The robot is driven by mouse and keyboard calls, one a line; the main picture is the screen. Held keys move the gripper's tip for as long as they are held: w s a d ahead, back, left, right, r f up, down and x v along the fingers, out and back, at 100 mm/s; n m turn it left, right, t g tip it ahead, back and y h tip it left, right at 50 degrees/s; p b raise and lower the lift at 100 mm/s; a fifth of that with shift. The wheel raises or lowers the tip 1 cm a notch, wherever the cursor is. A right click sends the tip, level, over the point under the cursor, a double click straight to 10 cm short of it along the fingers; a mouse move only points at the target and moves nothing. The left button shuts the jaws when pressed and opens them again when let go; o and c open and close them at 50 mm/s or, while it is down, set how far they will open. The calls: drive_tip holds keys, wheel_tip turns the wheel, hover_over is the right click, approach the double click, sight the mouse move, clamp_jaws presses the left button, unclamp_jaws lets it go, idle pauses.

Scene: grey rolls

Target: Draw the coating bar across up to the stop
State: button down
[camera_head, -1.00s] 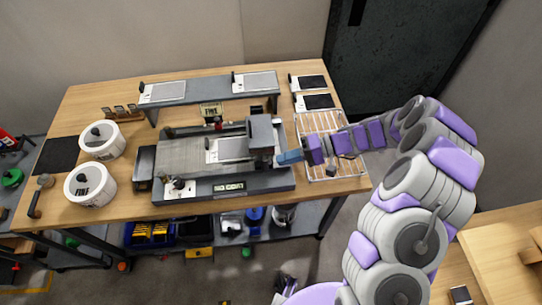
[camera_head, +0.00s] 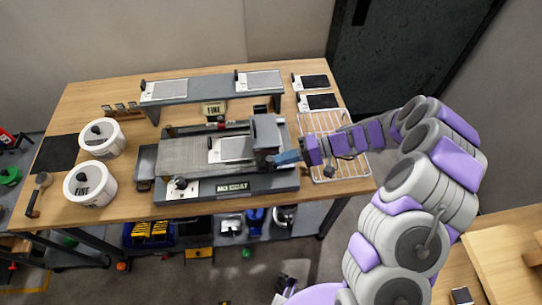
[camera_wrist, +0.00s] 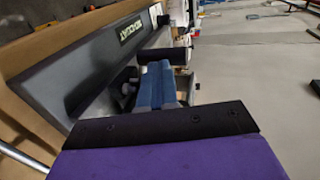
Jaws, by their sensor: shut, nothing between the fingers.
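The grey coater (camera_head: 180,157) lies on the wooden bench with its long side along the front edge. The dark grey carriage (camera_head: 266,133) stands upright near the right end of its bed; I take it to hold the coating bar. A pale sheet (camera_head: 232,149) lies just left of the carriage. My gripper (camera_head: 287,157) reaches in from the right, its blue fingers shut with nothing between them, at the carriage's lower right side. In the wrist view the shut fingers (camera_wrist: 157,84) point toward a dark part; contact is unclear. I cannot pick out the stop.
Two white pots (camera_head: 90,185) stand at the left. A grey raised shelf (camera_head: 211,88) with panels runs behind the coater. A wire rack (camera_head: 323,124) lies under my forearm at the right. The bed left of the sheet is clear.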

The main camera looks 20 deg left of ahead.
drive_tip(key=shift+s+a+r+b, duration=0.15)
drive_tip(key=shift+s+a+b, duration=0.35)
drive_tip(key=shift+s+a, duration=0.15)
drive_tip(key=shift+s, duration=0.15)
